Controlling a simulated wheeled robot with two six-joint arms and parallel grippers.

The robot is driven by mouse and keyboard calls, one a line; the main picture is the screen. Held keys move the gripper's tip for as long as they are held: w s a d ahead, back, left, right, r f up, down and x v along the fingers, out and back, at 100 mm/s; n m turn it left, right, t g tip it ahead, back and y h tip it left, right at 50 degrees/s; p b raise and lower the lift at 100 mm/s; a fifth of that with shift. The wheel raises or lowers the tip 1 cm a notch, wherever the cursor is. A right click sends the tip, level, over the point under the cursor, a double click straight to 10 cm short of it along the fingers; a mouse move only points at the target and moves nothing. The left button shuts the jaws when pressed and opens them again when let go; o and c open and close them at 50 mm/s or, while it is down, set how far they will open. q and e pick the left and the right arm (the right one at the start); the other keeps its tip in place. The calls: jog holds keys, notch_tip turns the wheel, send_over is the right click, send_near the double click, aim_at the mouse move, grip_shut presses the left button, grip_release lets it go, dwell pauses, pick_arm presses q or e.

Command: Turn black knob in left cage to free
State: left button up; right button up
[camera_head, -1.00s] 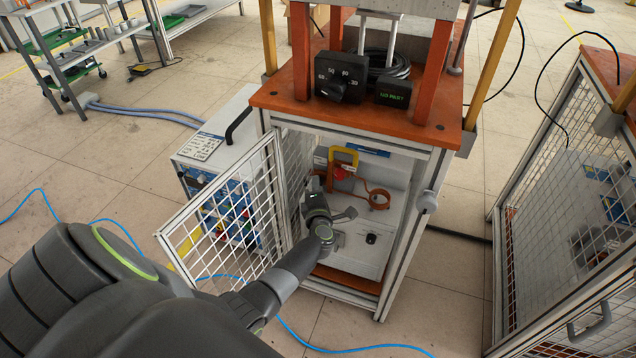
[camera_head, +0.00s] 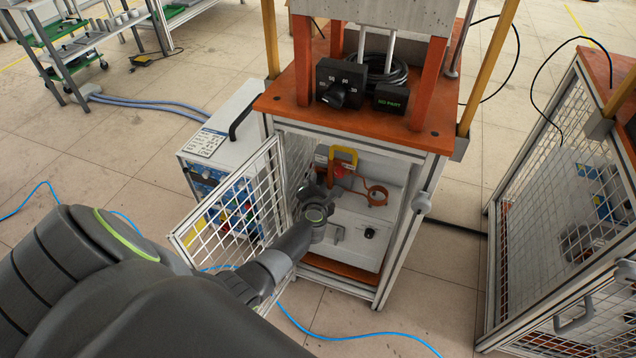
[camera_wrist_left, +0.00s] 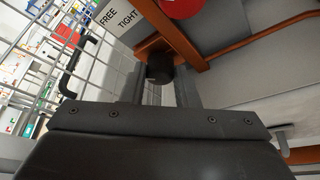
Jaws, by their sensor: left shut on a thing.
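The left cage (camera_head: 398,225) is a framed mesh enclosure with an orange top, its mesh door open to the left. My left gripper (camera_head: 318,186) reaches in at the cage's left side. In the left wrist view the black knob (camera_wrist_left: 160,68) sits between its two fingers, and the gripper is shut on it. The knob is under an orange bracket, beside a label (camera_wrist_left: 120,14) reading FREE and TIGHT. In the head view my gripper hides this knob. My right gripper is not in view.
The open mesh door (camera_head: 232,205) stands close to my left arm. A second dark knob (camera_head: 369,233) is on the white box's front. A red round part (camera_wrist_left: 181,6) is near the held knob. Another mesh cage (camera_head: 545,210) stands at the right.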

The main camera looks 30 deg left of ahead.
pick_arm(q)
jog(key=shift+f, duration=0.1)
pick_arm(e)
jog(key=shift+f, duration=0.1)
pick_arm(q)
jog(key=o, duration=0.7)
